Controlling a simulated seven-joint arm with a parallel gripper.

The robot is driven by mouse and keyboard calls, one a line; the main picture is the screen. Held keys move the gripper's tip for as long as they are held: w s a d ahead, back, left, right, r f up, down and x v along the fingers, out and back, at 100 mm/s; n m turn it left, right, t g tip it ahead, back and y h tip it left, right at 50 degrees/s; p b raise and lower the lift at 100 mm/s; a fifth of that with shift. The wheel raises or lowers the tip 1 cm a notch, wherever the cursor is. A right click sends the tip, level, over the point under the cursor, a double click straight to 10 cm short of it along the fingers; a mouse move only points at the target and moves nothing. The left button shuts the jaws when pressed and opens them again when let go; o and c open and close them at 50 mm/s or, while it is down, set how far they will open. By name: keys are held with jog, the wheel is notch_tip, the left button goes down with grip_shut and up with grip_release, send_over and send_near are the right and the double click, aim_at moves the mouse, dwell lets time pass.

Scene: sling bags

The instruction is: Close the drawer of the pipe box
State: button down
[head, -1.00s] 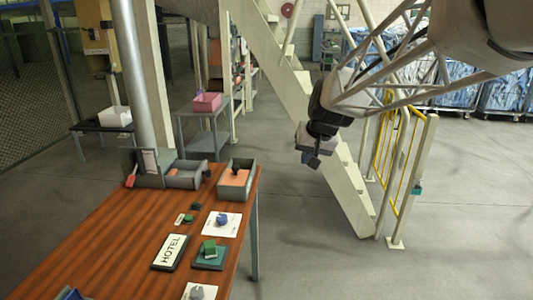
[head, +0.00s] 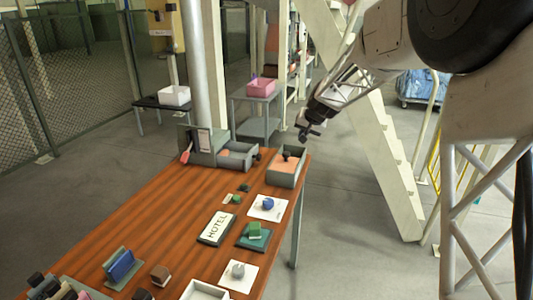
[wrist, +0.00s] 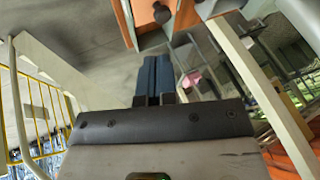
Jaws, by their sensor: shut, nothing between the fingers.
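The grey pipe box (head: 208,146) stands at the far end of the wooden table, by the foot of a pale vertical pipe. Its drawer (head: 237,160) is pulled out to the right, with a dark knob at its right end. My gripper (head: 311,133) is above and to the right of the drawer, past the table's far right corner, apart from everything. In the wrist view my gripper's dark blue fingers (wrist: 153,80) are together with nothing between them. The pipe box is hard to make out in that view.
A grey tray (head: 277,178) with a dark knobbed thing stands right of the drawer, between it and my gripper. A HOTEL sign (head: 217,228), cards and small blocks lie nearer on the table (head: 160,225). A white staircase (head: 385,155) rises behind.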

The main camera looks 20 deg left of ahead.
jog(key=shift+y, duration=0.5)
jog(key=w+a+f, duration=0.3)
jog(key=a, duration=0.1)
jog(key=w+a+f, duration=0.3)
jog(key=a, duration=0.2)
jog(key=w+a+f, duration=0.3)
jog(key=a+f, duration=0.1)
jog(key=shift+w+a, duration=0.25)
jog(key=shift+a, duration=0.1)
jog(key=shift+f, duration=0.15)
jog(key=shift+x, duration=4.9)
jog(key=a, duration=1.4)
jog(key=shift+a, duration=0.5)
jog(key=shift+r, duration=0.25)
